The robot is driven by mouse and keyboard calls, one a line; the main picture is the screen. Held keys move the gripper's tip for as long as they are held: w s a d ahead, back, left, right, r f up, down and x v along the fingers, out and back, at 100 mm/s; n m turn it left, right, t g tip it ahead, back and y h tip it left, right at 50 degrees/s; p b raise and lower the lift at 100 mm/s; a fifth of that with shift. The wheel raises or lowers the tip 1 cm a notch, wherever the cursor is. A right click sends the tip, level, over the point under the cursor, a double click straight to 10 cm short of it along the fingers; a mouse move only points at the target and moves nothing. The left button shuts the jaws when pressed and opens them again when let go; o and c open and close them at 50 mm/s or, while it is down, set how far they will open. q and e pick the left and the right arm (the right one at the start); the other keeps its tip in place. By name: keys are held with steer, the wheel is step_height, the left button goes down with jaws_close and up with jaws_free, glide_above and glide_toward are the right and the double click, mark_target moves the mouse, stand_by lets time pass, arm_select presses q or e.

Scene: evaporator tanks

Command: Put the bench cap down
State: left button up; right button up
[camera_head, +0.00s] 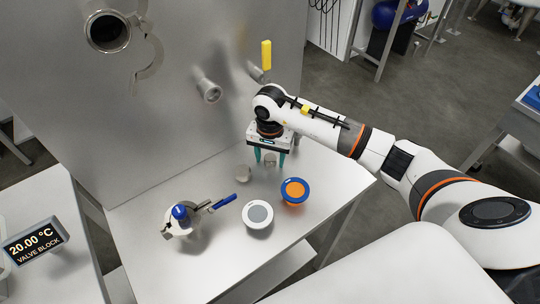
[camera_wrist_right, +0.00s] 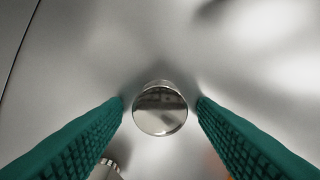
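The bench cap (camera_wrist_right: 160,110) is a small shiny round metal piece, seen from above in the right wrist view. It appears to stand on the steel bench (camera_head: 150,262); in the head view it shows small and unclear under my right gripper (camera_head: 269,164). The two teal fingers of my right gripper, which also show in the wrist view (camera_wrist_right: 160,104), point down on either side of the cap. A narrow gap shows between each fingertip and the cap, so the gripper looks open around it. My left gripper is not in view.
An orange disc with a blue rim (camera_head: 294,190), a white-rimmed grey disc (camera_head: 258,214) and a blue-topped metal fitting (camera_head: 181,222) stand nearer. The tank wall (camera_head: 180,100) rises behind, with protruding pipe stubs (camera_head: 207,88).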

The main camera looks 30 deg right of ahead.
mark_target(270, 159)
steer(key=shift+r, duration=0.15)
step_height(270, 159, up, 12)
steer(key=b, duration=0.2)
steer(key=shift+b, duration=0.3)
stand_by(0.5)
